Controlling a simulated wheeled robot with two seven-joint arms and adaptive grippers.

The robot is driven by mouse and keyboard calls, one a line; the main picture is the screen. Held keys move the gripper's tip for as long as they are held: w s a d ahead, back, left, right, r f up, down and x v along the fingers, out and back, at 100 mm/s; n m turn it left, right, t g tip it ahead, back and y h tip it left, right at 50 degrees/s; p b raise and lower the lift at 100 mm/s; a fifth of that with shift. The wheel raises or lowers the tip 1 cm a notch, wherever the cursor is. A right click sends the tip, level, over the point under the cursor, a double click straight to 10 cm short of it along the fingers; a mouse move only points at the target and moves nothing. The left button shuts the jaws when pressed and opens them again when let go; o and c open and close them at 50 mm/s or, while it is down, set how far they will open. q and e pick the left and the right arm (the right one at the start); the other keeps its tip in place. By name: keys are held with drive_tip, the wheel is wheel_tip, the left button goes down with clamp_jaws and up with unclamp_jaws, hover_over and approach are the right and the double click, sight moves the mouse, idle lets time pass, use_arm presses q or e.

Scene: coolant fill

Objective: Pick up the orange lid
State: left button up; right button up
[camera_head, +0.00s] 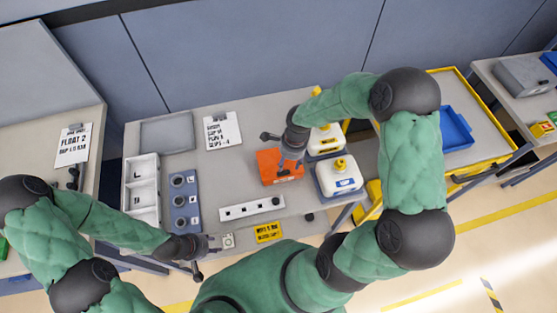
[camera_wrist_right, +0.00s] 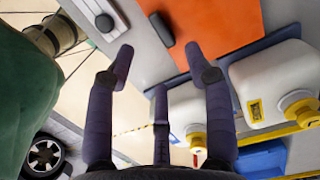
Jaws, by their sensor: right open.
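The orange lid (camera_head: 264,166) is a flat orange panel at the right of the middle table, partly hidden under my right gripper. The right wrist view shows its orange face (camera_wrist_right: 215,25) with a dark bar-shaped handle (camera_wrist_right: 160,29) at its left edge. My right gripper (camera_head: 287,163) is over the lid in the head view. Its spread fingers (camera_wrist_right: 165,68) are open and empty, with the handle beyond their tips. My left gripper (camera_head: 208,256) appears open and empty at the table's front edge, far from the lid.
White jugs with yellow caps (camera_head: 341,178) stand in blue trays just right of the lid. A white strip with dark knobs (camera_head: 250,208) lies in front. A blue block with round sockets (camera_head: 180,200) and a white compartment tray (camera_head: 142,190) are at left. A yellow-edged cart (camera_head: 485,150) is at right.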

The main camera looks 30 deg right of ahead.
sight(284, 173)
drive_tip(key=shift+w+a+f, duration=0.1)
drive_tip(key=shift+a+f, duration=0.1)
drive_tip(key=shift+f, duration=1.05)
drive_tip(key=shift+w+a+f, duration=0.1)
drive_tip(key=shift+a+f, duration=0.1)
drive_tip(key=shift+f, duration=1.05)
drive_tip(key=shift+a+f, duration=0.2)
drive_tip(key=shift+f, duration=1.05)
clamp_jaws()
